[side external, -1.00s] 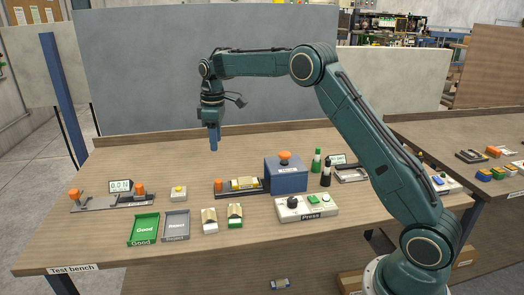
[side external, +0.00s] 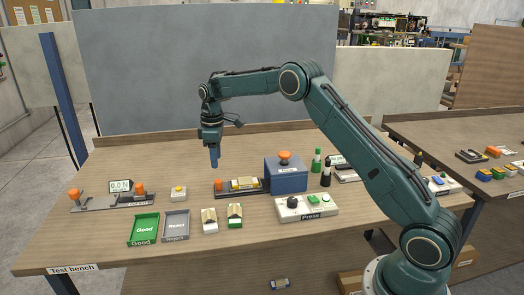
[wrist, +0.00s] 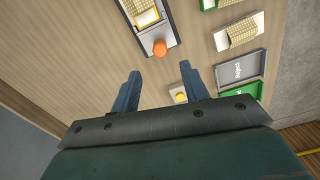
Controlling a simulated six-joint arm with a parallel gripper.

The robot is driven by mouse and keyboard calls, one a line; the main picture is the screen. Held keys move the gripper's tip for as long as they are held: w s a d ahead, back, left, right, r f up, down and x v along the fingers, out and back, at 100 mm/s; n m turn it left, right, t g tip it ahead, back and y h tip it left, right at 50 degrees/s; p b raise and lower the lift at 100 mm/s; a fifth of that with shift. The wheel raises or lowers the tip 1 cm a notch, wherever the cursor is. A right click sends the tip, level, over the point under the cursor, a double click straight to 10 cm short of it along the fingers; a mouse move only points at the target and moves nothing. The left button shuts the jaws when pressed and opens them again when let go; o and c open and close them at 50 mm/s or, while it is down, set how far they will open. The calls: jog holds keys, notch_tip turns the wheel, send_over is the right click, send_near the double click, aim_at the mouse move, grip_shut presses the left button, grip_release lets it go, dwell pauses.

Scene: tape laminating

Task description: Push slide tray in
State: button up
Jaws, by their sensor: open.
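The slide tray (side external: 251,193) is a dark flat slide with a raised orange knob (side external: 218,184) at its left end. It sticks out to the left of the blue-grey press box (side external: 286,176) and carries a yellow-edged piece (side external: 244,183). My gripper (side external: 214,165) hangs pointing down just above and behind the orange knob, apart from it. In the wrist view my gripper (wrist: 164,90) has its two blue fingers spread wide with nothing between them. The orange knob (wrist: 160,47) shows there beyond the fingertips, with the tray (wrist: 146,32) behind it.
A press control panel (side external: 306,208) stands in front of the box. Green Good (side external: 144,229) and grey Reject (side external: 176,225) trays and two small sample blocks (side external: 209,220) lie at the front. A gauge fixture (side external: 112,201) is at the left.

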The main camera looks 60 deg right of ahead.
aim_at(218, 180)
notch_tip(218, 180, down, 10)
jog(key=shift+r, duration=0.25)
dwell(0.4)
grip_shut()
